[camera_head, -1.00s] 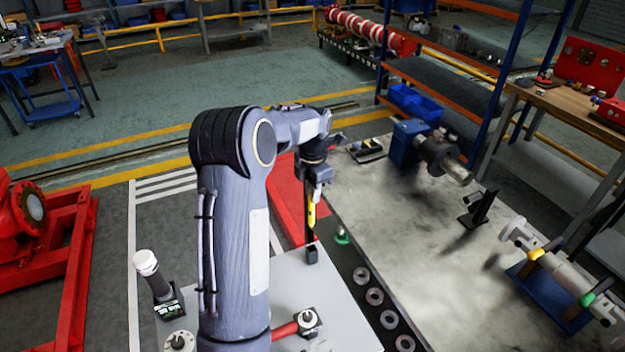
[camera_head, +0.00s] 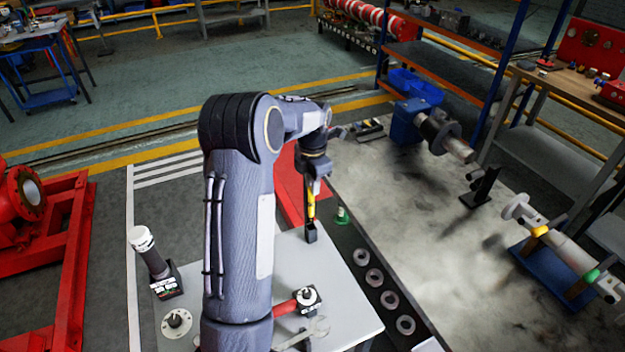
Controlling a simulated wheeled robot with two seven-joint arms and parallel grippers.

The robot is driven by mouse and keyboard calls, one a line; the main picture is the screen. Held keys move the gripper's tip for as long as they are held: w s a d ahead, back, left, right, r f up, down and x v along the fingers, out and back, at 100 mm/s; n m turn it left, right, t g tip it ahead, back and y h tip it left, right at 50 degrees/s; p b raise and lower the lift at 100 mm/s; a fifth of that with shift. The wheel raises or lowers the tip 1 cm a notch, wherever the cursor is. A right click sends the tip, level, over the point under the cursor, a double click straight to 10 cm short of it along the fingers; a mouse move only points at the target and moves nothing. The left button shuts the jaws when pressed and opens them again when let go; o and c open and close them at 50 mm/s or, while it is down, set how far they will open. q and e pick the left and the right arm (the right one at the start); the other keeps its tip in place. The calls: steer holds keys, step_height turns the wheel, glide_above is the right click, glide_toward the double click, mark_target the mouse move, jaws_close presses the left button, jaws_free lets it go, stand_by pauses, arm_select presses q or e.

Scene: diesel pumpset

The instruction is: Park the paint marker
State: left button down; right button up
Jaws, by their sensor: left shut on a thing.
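The paint marker (camera_head: 311,205) is a slim yellow and black stick, held upright. My left gripper (camera_head: 313,184) is shut on its upper part above the far part of the grey side table. A small black block-like holder (camera_head: 311,233) stands on the table directly below the marker. The marker's lower end meets the holder's top in the picture; I cannot tell how deep it sits inside. My left arm hides part of the table. My right gripper is not in view.
The grey table (camera_head: 345,300) also bears a red-handled tool (camera_head: 295,302), a wrench (camera_head: 302,334) and a round flanged part (camera_head: 177,322). A white-capped dark device (camera_head: 150,255) stands at the left. The larger workbench (camera_head: 400,215) with rings and a green-based item (camera_head: 342,215) lies right.

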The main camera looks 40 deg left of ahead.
arm_select(q)
steer(key=b, duration=0.3)
glide_above(313, 213)
steer(key=f, duration=0.5)
steer(key=shift+w+a+f, duration=0.35)
steer(key=shift+f, duration=0.05)
steer(key=shift+f+b, duration=0.45)
steer(key=shift+f, duration=0.2)
steer(key=shift+f+b, duration=0.45)
steer(key=shift+f, duration=0.55)
stand_by(0.3)
steer(key=c, duration=1.3)
jaws_free()
step_height(313, 213, up, 8)
steer(key=shift+f+b, duration=0.25)
steer(key=shift+b, duration=0.1)
steer(key=shift+r, duration=0.2)
